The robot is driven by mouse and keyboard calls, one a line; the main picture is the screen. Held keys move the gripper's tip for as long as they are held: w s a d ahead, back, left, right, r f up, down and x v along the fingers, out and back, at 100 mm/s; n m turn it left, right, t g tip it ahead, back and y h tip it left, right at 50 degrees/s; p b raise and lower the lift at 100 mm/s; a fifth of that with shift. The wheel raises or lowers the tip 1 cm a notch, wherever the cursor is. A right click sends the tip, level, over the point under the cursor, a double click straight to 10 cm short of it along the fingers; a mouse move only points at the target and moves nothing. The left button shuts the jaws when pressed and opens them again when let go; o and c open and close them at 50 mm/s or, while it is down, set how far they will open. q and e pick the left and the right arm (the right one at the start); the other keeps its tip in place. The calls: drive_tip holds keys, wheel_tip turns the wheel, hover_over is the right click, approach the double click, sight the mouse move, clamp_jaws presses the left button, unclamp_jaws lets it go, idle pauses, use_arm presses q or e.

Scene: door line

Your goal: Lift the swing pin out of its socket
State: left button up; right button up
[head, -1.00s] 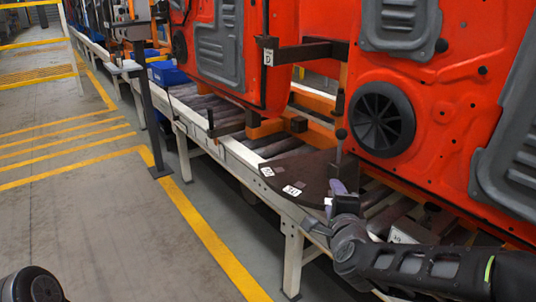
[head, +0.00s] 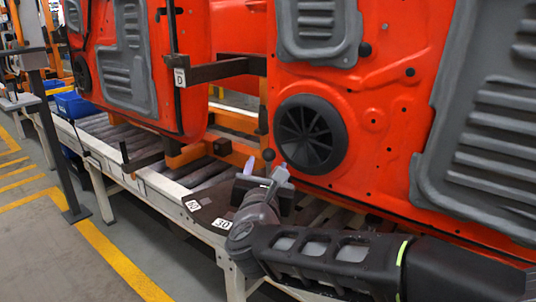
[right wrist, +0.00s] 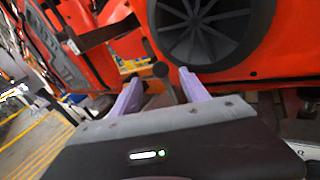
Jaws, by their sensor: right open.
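The swing pin shows as a dark ball knob (head: 268,154) in the head view, just above my right gripper (head: 266,172). In the right wrist view the same ball knob (right wrist: 160,69) tops a dark stem that runs down between the two pale purple fingers of my right gripper (right wrist: 160,80). The fingers are open, one on each side of the stem, and the knob is near fingertip level. I cannot tell whether either finger touches it. The pin's lower end and its socket are hidden behind the gripper. My left gripper is not in view.
A red door panel (head: 385,130) with a black speaker grille (head: 309,134) stands close behind. A dark arm (head: 218,70) with a "D" label juts out left.

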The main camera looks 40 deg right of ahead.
sight(268, 157)
drive_tip(key=x, duration=0.7)
drive_tip(key=shift+w+d, duration=0.2)
drive_tip(key=shift+c, duration=0.2)
clamp_jaws()
idle(1.0)
